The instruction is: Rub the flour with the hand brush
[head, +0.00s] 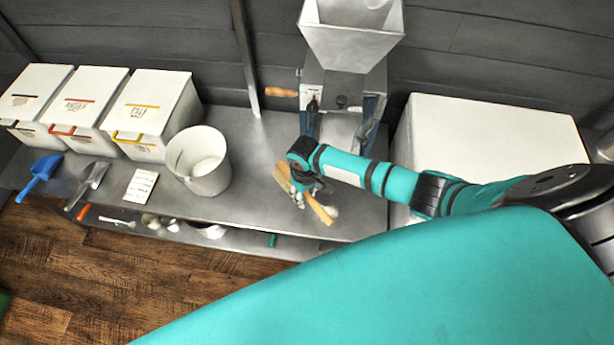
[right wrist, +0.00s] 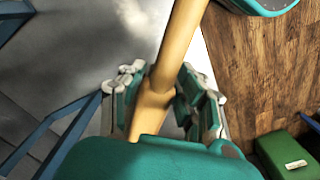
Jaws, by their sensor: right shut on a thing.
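The hand brush (head: 319,209) has a long pale wooden body. My right gripper (head: 300,192) is shut on it, low over the front of the steel bench near its right end. In the right wrist view the brush (right wrist: 182,40) runs between the two finger pads of the gripper (right wrist: 160,95). Its bristles are hidden. A faint whitish patch, perhaps the flour (right wrist: 137,14), shows on the grey steel beside the brush in the right wrist view. I cannot tell whether the brush touches it. My left gripper is not in view.
A mill with a hopper (head: 352,40) stands behind the gripper. A white bucket (head: 183,178), a card (head: 141,186), a metal scoop (head: 92,177), a blue scoop (head: 42,170) and lidded bins (head: 150,100) stand to the left. A white chest (head: 490,135) is at right.

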